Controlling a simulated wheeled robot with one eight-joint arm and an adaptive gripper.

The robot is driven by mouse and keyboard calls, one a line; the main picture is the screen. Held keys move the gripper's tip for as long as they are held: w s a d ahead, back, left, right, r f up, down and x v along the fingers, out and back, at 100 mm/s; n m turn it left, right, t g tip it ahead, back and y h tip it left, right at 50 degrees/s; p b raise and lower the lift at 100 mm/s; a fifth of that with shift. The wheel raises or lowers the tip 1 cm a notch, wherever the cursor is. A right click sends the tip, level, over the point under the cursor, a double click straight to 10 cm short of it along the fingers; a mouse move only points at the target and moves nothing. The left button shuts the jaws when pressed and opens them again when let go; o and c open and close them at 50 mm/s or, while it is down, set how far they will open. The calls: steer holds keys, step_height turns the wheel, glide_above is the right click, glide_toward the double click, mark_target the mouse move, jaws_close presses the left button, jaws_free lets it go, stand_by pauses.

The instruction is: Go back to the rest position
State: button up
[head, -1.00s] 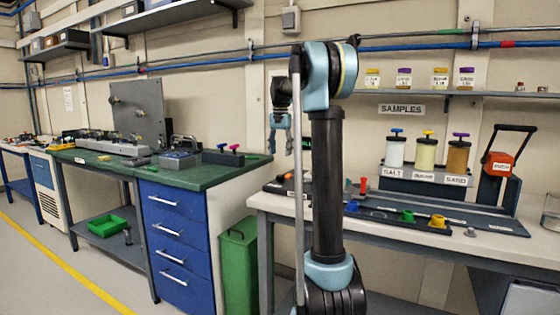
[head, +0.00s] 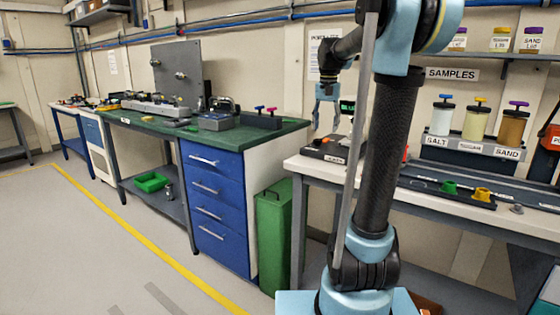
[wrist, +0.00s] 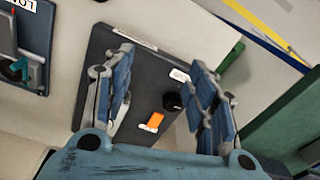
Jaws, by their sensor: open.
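My gripper (head: 325,108) hangs fingers down at the end of my bent arm, above the left end of the white sample bench (head: 308,168). In the wrist view its two fingers (wrist: 160,95) are spread apart with nothing between them. Below and beyond them lies a dark box (wrist: 105,42) with an orange button (wrist: 155,120) and a round black knob (wrist: 172,101). The same box (head: 330,148) shows on the bench in the head view, under my gripper and apart from it.
A green-topped workbench (head: 245,137) with blue drawers stands to the left. A green bin (head: 273,240) stands between the benches. Salt (head: 440,118) and sand (head: 512,126) dispensers stand at the right. A yellow line (head: 130,217) crosses the clear floor at left.

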steer(key=s+f+n, duration=0.2)
steer(key=s+f, duration=1.1)
steer(key=s, duration=0.3)
steer(key=s+d+f+n+t, duration=0.1)
steer(key=s+f+n, duration=0.1)
steer(key=s+f, duration=1.1)
steer(key=s, duration=0.3)
steer(key=shift+n+t, duration=0.3)
steer(key=shift+w+f, duration=0.15)
steer(key=shift+w, duration=0.25)
